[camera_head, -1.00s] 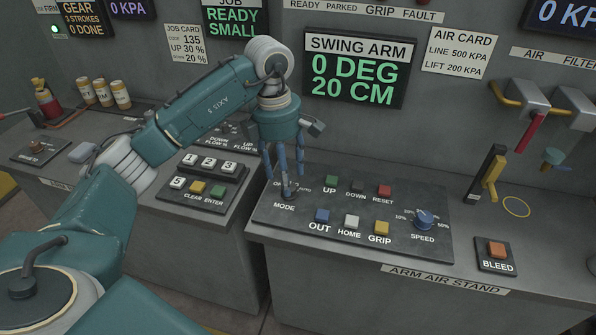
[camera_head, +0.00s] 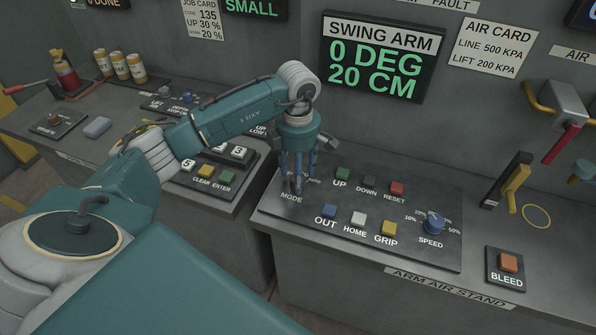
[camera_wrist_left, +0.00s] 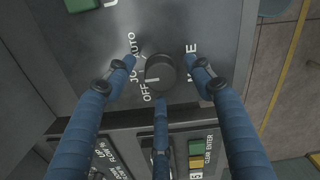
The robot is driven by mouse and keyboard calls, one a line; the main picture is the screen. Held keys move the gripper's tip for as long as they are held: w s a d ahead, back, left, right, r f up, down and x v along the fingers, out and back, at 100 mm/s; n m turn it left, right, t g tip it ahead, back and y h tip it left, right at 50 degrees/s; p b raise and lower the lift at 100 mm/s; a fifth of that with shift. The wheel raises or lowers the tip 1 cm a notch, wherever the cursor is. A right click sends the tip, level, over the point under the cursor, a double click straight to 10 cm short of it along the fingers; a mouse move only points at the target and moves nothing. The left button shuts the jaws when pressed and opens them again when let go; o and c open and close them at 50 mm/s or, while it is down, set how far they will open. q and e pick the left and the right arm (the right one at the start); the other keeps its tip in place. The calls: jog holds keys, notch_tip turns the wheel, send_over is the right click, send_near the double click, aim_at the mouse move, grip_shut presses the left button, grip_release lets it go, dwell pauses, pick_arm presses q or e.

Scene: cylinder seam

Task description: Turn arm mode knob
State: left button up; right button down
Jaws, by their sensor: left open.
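The mode knob (camera_wrist_left: 160,72) is a dark round knob on the arm panel, with OFF, JOG and AUTO printed beside it in the left wrist view. A pale mark on it sits on the OFF side. My left gripper (camera_head: 298,188) points down over it in the head view, where its fingers mostly hide the knob. In the left wrist view the open blue fingers of the gripper (camera_wrist_left: 162,70) stand spread around the knob, with gaps visible between fingers and knob. The swing arm display (camera_head: 374,68) reads 0 DEG, 20 CM. My right gripper is not in view.
On the same panel are a green UP button (camera_head: 341,174), a blue OUT button (camera_head: 328,210), a yellow GRIP button (camera_head: 389,228) and a blue speed knob (camera_head: 434,222). A keypad (camera_head: 215,178) stands on the left console. A BLEED button (camera_head: 508,262) is at the right.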

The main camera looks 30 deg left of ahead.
pick_arm(q)
jog(key=shift+s+f, duration=0.1)
jog(key=shift+f, duration=0.25)
jog(key=shift+c, duration=0.8)
jog(key=c, duration=1)
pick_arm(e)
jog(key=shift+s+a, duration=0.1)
